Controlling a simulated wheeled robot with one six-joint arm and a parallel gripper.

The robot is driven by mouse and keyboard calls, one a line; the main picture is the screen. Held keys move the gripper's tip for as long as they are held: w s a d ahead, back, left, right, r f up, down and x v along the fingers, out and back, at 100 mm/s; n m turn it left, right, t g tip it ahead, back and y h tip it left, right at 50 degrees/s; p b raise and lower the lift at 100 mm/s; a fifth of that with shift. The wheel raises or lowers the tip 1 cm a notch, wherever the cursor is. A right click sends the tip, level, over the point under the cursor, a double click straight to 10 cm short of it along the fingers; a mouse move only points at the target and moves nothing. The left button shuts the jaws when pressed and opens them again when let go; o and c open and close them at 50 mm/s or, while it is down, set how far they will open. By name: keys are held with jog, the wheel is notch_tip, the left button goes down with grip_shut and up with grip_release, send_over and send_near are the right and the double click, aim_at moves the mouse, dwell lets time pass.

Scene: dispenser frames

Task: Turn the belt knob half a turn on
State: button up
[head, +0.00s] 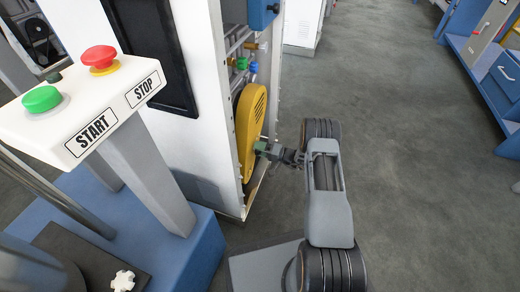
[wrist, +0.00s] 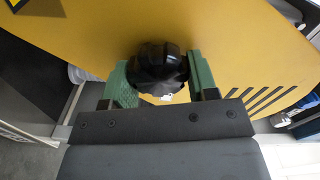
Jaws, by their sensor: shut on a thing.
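The belt knob (wrist: 158,70) is black and lobed and sits on the face of the yellow belt guard (wrist: 230,50). In the wrist view my gripper (wrist: 160,80) has its green fingers on either side of the knob and is shut on it. In the head view my gripper (head: 264,148) reaches the lower part of the yellow guard (head: 249,120) from the right. There the knob is hidden behind the fingers.
A white START/STOP panel with a green button (head: 42,99) and a red button (head: 100,57) stands at the left. Pipes with a blue valve handle (head: 253,68) are above the guard. Grey floor (head: 400,150) to the right is open, with blue benches (head: 490,80) beyond.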

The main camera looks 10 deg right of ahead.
jog(key=m, duration=0.4)
jog(key=shift+f+m, duration=0.15)
jog(key=shift+m, duration=0.15)
jog(key=m, duration=0.3)
jog(key=shift+f+m, duration=0.1)
jog(key=shift+m, duration=0.3)
jog(key=m, duration=0.4)
jog(key=shift+s+f, duration=0.1)
jog(key=m, duration=0.4)
jog(key=shift+s+a, duration=0.1)
jog(key=m, duration=0.4)
jog(key=shift+s+f+m, duration=0.1)
jog(key=shift+m, duration=0.2)
jog(key=m, duration=0.3)
jog(key=shift+a+m+p, duration=0.15)
jog(key=shift+m+p, duration=0.15)
jog(key=shift+p, duration=0.1)
jog(key=m, duration=0.3)
jog(key=shift+s, duration=0.15)
jog(key=shift+m+p, duration=0.4)
jog(key=shift+m, duration=1.7)
